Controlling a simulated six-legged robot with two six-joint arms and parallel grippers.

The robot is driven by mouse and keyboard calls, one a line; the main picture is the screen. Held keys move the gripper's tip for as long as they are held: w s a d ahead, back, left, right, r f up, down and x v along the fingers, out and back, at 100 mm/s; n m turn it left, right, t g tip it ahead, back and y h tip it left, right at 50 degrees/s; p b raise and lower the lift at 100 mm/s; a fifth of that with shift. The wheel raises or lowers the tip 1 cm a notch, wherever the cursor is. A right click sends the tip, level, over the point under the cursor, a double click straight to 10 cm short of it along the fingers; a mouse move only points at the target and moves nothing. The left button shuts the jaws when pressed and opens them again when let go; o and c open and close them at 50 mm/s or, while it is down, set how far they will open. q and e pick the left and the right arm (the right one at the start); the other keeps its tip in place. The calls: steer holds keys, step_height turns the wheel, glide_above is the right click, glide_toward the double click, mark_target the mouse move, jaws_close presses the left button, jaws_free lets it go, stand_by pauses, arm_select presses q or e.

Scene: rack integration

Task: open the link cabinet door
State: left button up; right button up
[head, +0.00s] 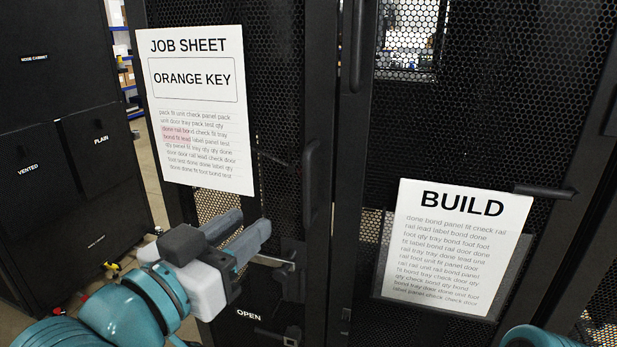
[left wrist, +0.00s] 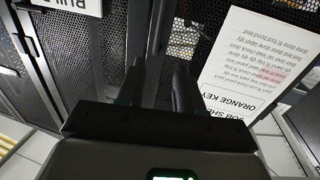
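Two black perforated doors stand side by side: a left one (head: 275,60) and a right one (head: 490,120). No label reading "link cabinet" shows on them. A vertical dark handle (head: 311,185) is on the left door near the centre seam, and another handle (head: 357,45) is higher up on the right side of the seam. Both doors look closed. My left gripper (head: 250,222) is in front of the left door, left of its handle and apart from it. Its two grey fingers are spread with nothing between them. The fingers also show apart in the left wrist view (left wrist: 160,88). My right gripper is out of view.
A job sheet (head: 203,150) reading "ORANGE KEY" hangs on the left door. A "BUILD" sheet (head: 455,250) is on the right door, with a dark horizontal bar (head: 545,190) above it. A black cabinet (head: 60,60) stands at the far left, with a floor gap beside it.

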mark_target(304, 182)
arm_select(q)
steer(key=p+x, duration=0.4)
steer(key=x, duration=1.1)
steer(key=shift+w+d, duration=0.1)
steer(key=shift+d, duration=0.2)
steer(key=shift+w, duration=0.25)
steer(key=shift+d, duration=0.1)
steer(key=shift+d, duration=0.1)
steer(key=shift+f, duration=0.1)
jaws_close()
